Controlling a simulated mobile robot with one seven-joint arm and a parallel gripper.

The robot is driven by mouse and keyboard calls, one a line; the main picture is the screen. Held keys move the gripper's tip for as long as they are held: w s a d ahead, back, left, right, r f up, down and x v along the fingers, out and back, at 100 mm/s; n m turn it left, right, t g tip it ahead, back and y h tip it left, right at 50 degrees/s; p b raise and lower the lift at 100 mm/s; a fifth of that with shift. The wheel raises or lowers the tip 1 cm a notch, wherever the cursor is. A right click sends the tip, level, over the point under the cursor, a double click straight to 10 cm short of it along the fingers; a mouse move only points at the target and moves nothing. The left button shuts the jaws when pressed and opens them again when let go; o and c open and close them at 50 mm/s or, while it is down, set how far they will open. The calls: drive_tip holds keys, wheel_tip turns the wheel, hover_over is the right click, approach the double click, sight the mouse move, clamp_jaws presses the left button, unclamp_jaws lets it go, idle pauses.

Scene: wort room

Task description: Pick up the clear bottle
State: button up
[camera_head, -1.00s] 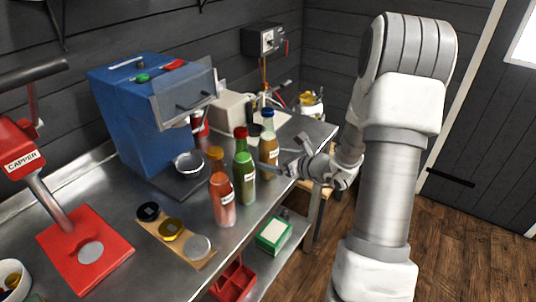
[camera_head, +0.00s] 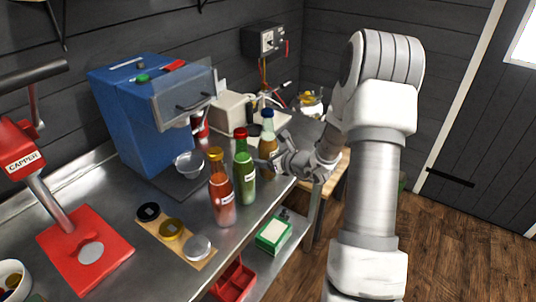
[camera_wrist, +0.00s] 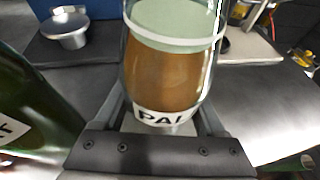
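The clear bottle (camera_head: 267,128) has a blue cap and amber liquid. It stands upright on the steel bench, at the back of a row of bottles. In the wrist view its glass body (camera_wrist: 172,70) fills the middle, with a white label reading "PAL" low on it. My gripper (camera_head: 275,158) is at the bottle's lower part, hiding some of it. In the wrist view the fingers of my gripper (camera_wrist: 163,112) are spread, one on each side of the bottle. I see no clear grip on the glass.
A green bottle (camera_head: 244,172) with a red cap stands close to the clear one, and it shows at left in the wrist view (camera_wrist: 32,115). A blue machine (camera_head: 145,115) stands behind. The bench's right edge is close.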

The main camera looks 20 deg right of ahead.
clamp_jaws()
drive_tip(key=shift+r, duration=0.2)
